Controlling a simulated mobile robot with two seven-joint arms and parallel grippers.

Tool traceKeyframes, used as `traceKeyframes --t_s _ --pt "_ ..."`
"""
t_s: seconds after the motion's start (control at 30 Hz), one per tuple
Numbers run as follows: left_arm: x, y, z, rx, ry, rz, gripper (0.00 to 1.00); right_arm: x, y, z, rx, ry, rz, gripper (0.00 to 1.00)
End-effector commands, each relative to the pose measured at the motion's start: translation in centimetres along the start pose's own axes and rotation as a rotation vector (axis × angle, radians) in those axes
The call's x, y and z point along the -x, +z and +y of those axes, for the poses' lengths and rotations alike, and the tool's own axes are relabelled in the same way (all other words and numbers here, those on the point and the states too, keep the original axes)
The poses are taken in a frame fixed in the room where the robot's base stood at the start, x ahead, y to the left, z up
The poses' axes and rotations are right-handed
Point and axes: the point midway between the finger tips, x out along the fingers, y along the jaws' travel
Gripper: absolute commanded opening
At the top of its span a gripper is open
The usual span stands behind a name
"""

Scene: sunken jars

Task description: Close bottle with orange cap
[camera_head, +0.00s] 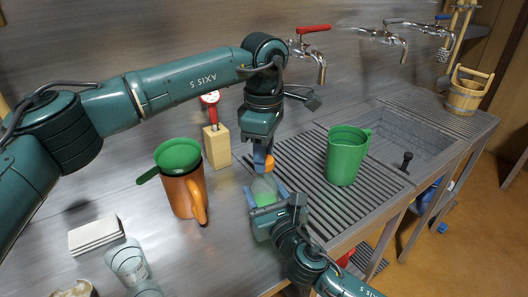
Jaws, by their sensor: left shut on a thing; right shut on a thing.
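My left gripper (262,153) points down from above and is shut on the orange cap (269,163). The clear bottle (264,186), with something green low inside, stands upright directly below it at the left edge of the slatted drainboard. My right gripper (267,202) reaches in from below and is shut around the bottle's body, hiding part of it. The cap is right at the bottle's mouth. I cannot tell whether it sits on the rim or slightly above it.
An orange jug (182,195) with a green funnel-like piece (177,155) stands left. A wooden block (217,147) stands behind. A green jug (346,156) stands on the drainboard (290,150). Glasses (129,264) and a white stack (95,235) are front left; a sink (425,148) is right.

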Motion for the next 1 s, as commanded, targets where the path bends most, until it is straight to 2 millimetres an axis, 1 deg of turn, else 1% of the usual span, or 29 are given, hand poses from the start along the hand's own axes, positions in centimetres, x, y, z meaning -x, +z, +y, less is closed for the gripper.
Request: traceKeyframes --t_s 0.03,0.1,0.7,0.83,0.9,1.0 --pt "0.07 0.06 0.00 -0.110 0.000 0.000 0.13 0.00 -0.13 -0.09 0.001 -0.002 0.003 0.00" --pt "0.06 0.07 0.01 -0.271 0.000 0.000 0.13 0.00 -0.13 -0.10 0.001 -0.002 0.003 0.00" --pt "-0.01 0.16 0.08 -1.637 -0.001 0.004 0.13 -0.01 -0.16 -0.13 0.001 -0.003 0.004 0.00" --pt "-0.02 0.18 0.08 -1.848 -0.001 0.005 0.13 -0.01 -0.16 -0.14 0.001 -0.003 0.004 0.00" --pt "-0.02 0.18 0.08 -1.916 -0.001 0.005 0.13 -0.01 -0.16 -0.14 0.001 -0.004 0.004 0.00" --pt "-0.03 0.18 0.08 -1.963 -0.001 0.005 0.13 -0.01 -0.17 -0.15 0.001 -0.004 0.004 0.00"
